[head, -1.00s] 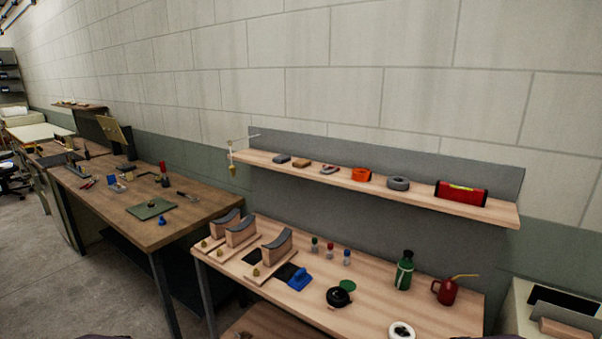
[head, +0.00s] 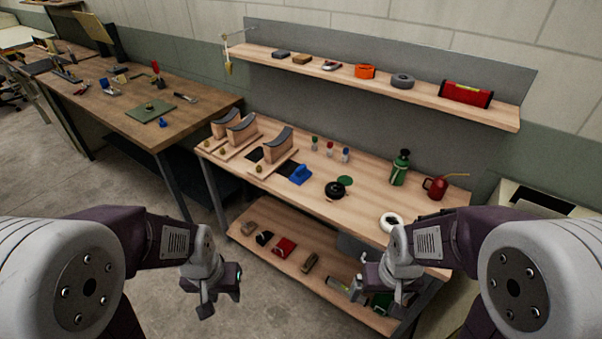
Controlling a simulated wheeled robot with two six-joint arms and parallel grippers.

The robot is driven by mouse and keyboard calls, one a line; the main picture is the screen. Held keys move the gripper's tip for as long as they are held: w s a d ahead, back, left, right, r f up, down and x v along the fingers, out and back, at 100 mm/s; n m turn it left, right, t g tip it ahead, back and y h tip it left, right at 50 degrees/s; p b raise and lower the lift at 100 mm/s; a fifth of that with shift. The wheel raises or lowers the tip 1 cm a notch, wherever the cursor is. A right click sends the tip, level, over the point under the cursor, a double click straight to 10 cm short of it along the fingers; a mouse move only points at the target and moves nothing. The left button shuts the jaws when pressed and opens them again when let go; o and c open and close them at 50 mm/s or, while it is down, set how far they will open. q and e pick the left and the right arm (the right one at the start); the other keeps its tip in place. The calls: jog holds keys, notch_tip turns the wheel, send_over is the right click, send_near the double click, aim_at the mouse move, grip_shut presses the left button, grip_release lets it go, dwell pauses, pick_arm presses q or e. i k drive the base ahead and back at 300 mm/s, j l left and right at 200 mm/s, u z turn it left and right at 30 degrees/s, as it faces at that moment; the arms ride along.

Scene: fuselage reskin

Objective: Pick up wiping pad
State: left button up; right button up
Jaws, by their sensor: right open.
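A blue pad-like block with a raised top (head: 300,174) lies on the upper top of the wooden workbench (head: 385,215), beside a dark square; I cannot tell for sure that it is the wiping pad. My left gripper (head: 221,293) hangs over the floor, left of the bench's lower shelf, apart from every object. Its finger gap is not clear. My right gripper (head: 382,296) is open and empty, in front of the bench's right part, and hides some of the lower shelf.
Curved-top blocks (head: 242,130), a black round container (head: 335,190), a white ring (head: 391,221), a green bottle (head: 400,167) and a red oil can (head: 436,187) stand on the bench. The lower shelf (head: 262,262) holds several small items. A wall shelf (head: 340,73) runs behind.

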aim_at(301, 174)
jog(key=i+j+z, duration=0.3)
jog(key=z, duration=0.15)
jog(key=i+j+z, duration=0.25)
jog(key=j+z, duration=0.25)
jog(key=i+j+z, duration=0.15)
jog(key=j+z, duration=1.2)
jog(key=j, duration=0.2)
jog(key=k+j+z, duration=0.1)
jog(key=j+z, duration=0.4)
jog(key=j, duration=0.1)
